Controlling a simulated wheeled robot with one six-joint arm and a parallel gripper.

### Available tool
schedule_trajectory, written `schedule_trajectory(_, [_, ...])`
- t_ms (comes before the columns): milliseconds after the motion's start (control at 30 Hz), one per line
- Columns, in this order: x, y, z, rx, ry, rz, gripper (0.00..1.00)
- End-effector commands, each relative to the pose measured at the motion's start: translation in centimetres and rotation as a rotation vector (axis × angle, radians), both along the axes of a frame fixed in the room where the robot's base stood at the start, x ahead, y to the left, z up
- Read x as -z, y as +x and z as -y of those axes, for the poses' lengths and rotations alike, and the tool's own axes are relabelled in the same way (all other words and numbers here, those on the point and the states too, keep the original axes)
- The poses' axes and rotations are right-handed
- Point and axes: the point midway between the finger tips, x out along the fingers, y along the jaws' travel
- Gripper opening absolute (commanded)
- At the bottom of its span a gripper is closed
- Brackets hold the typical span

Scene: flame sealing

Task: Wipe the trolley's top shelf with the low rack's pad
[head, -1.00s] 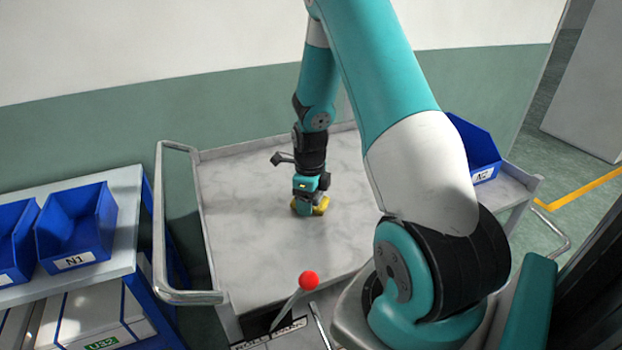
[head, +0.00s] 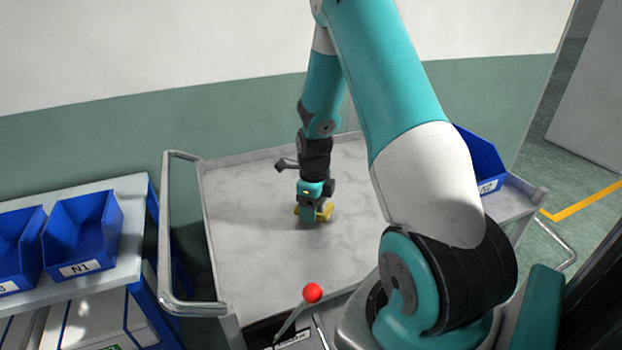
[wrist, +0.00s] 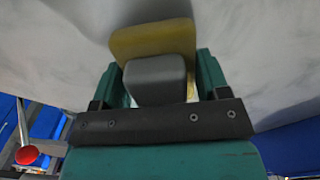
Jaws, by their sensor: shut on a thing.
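The trolley's top shelf (head: 255,250) is a grey, smudged tray with a low rim and a metal push handle at its left. The pad is yellow (head: 326,210) with a grey grip block (wrist: 155,80), and it lies against the shelf surface toward the middle. My gripper (head: 312,206) points down over the shelf and is shut on the grey block. In the wrist view the yellow pad (wrist: 152,40) shows beyond the block, between the teal fingers. The pad's underside is hidden. Darker smudges show on the shelf left of the gripper.
A blue bin labelled N2 (head: 479,160) is at the trolley's right end, partly behind my arm. A blue bin N1 (head: 82,235) stands on the rack at left. A red-knobbed lever (head: 312,293) rises near the front edge. The shelf's left part is clear.

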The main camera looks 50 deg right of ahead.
Motion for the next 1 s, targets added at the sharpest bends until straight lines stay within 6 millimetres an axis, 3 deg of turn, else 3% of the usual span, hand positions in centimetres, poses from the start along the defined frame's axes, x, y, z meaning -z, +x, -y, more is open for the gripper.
schedule_trajectory(33, [-1.5,0.1,0.1,0.002,-0.003,0.005,0.43])
schedule_trajectory(600, [-6.4,-0.2,0.6,0.009,-0.002,0.004,0.43])
schedule_trajectory(1000, [-6.7,-0.2,0.6,0.010,-0.002,0.004,0.43])
